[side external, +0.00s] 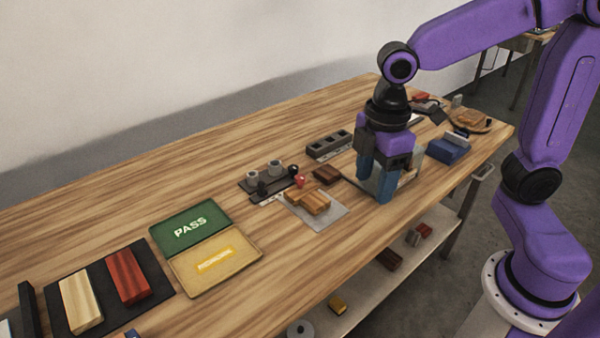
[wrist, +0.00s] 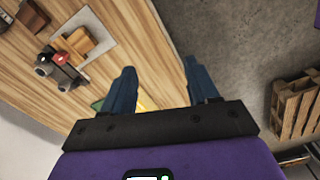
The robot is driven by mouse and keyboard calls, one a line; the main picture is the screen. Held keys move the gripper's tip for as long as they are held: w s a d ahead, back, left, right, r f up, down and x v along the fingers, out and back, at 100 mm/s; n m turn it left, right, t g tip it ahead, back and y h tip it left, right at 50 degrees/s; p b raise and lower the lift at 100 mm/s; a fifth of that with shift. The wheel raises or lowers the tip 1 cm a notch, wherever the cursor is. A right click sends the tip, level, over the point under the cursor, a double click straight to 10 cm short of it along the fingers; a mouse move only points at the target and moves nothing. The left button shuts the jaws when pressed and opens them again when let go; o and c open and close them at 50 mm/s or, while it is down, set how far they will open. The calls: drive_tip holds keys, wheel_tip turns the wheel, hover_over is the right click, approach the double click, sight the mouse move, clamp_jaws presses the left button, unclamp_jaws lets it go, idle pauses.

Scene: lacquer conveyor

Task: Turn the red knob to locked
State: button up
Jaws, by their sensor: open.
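A small red knob (side external: 299,181) sits at the right end of a dark fixture (side external: 248,185) that carries two grey round posts and black knobs. A small red part also shows among the fixture's dark parts in the wrist view (wrist: 60,58), at the left. The knob is too small to read its setting. My gripper (side external: 375,188) has blue fingers, points down, and is to the right of the knob, apart from it. In the wrist view my gripper (wrist: 159,67) is open with nothing between its fingers.
A grey plate with an orange-brown block (side external: 313,202) lies just in front of the fixture. A dark slotted block (side external: 329,144) is behind. A blue box (side external: 448,150) stands right of my gripper. PASS (side external: 190,227) and yellow (side external: 215,262) trays lie left. Bare wood lies behind the fixture.

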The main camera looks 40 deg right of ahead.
drive_tip(key=w+n, duration=0.2)
drive_tip(key=w, duration=1.4)
drive_tip(key=n, duration=0.2)
hover_over(300, 176)
wheel_tip(300, 176, down, 18)
drive_tip(key=shift+s+f, duration=0.1)
drive_tip(key=shift+f, duration=0.05)
drive_tip(key=c, duration=1)
